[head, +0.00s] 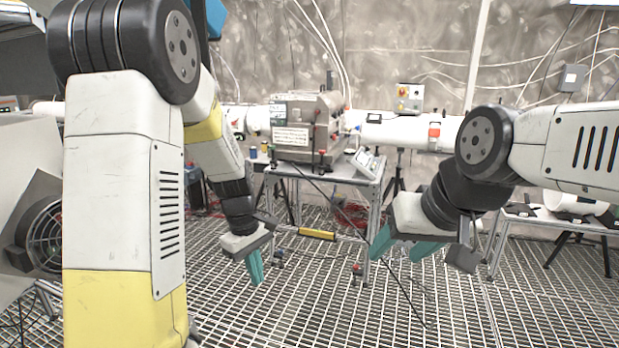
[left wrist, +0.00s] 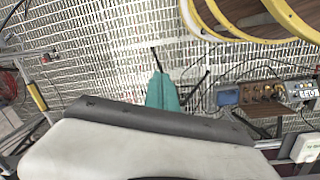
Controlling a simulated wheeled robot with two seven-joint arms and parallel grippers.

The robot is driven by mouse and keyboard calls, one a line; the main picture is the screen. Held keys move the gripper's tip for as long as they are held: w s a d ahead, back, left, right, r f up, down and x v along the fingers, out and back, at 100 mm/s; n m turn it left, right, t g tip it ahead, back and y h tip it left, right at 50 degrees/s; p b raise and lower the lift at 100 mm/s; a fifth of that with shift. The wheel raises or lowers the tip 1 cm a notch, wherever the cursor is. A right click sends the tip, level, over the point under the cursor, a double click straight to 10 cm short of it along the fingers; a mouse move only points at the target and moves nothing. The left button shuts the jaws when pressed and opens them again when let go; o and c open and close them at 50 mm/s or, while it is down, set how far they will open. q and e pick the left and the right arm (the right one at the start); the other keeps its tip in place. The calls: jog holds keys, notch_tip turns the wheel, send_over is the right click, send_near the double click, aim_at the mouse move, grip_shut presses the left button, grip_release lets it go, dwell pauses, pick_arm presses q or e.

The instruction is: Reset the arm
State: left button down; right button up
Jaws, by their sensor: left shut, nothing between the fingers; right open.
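My left gripper (head: 255,267) hangs at the end of my white, yellow and black left arm in the middle of the head view. Its teal fingers are shut with nothing between them, pointing down over the grating floor. The closed fingers also show in the left wrist view (left wrist: 162,92). My right gripper (head: 402,247) is right of centre in the head view, its teal fingers spread apart and empty. Its arm comes in from the right edge. Neither gripper touches anything that I can see.
A metal-frame table (head: 335,170) with a grey machine (head: 300,125) stands behind the grippers. A fan (head: 45,236) is at the left edge. A smaller table (head: 545,216) stands at the right. Cables lie on the grating floor (head: 400,315), which is otherwise mostly clear in front.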

pick_arm(q)
jog(key=s+a+r+m+t, duration=0.1)
jog(key=s+r+m+t, duration=0.5)
jog(key=s+r+m, duration=0.4)
jog(key=shift+s+r+h, duration=0.4)
jog(key=shift+s+r, duration=2.8)
jog(key=shift+r, duration=1.05)
jog(key=shift+a, duration=0.1)
